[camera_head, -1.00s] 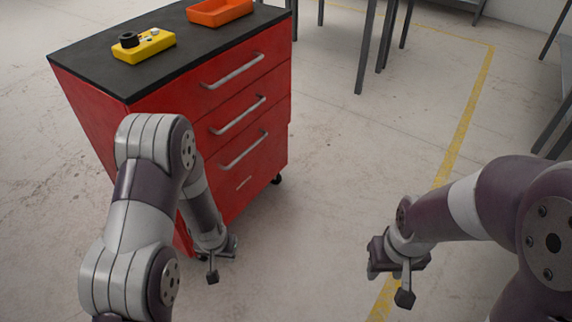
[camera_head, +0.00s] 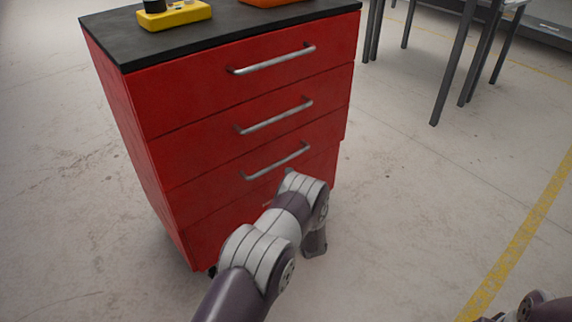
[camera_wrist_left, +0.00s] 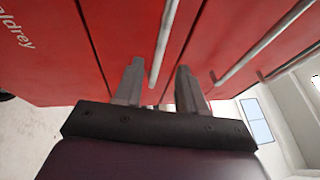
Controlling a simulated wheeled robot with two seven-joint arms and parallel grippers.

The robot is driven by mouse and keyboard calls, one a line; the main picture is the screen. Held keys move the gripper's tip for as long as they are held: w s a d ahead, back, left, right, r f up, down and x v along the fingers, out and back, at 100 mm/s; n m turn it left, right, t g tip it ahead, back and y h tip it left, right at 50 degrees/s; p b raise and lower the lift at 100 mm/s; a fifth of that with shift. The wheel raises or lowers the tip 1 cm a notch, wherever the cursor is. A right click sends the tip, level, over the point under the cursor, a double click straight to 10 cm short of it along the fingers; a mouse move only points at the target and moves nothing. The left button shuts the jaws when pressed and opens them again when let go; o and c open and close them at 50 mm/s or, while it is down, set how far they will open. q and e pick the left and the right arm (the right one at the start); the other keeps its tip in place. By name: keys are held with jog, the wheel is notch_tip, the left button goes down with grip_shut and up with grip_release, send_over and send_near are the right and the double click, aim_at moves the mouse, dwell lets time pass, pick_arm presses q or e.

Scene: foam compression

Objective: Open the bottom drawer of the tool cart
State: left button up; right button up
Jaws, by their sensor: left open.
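The red tool cart (camera_head: 150,150) stands left of centre in the head view, with three silver bar handles on its front. The lowest handle (camera_head: 275,161) is on the lowest drawer with a handle (camera_head: 215,180); all drawers look closed.
A yellow device (camera_head: 175,16) and part of an orange tray (camera_head: 270,3) sit on the black cart top. Table legs (camera_head: 450,65) stand at the back right. The floor right of the cart is clear, with a yellow line (camera_head: 530,220). Part of my right arm shows bottom right.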

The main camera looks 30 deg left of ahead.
aim_at(282, 161)
pick_arm(q)
jog(key=b+x, duration=0.2)
jog(key=x, duration=0.5)
jog(key=shift+f, duration=0.15)
jog(key=shift+w+a+r, duration=0.2)
jog(key=shift+w+a, duration=0.05)
jog(key=shift+w, duration=0.05)
grip_shut()
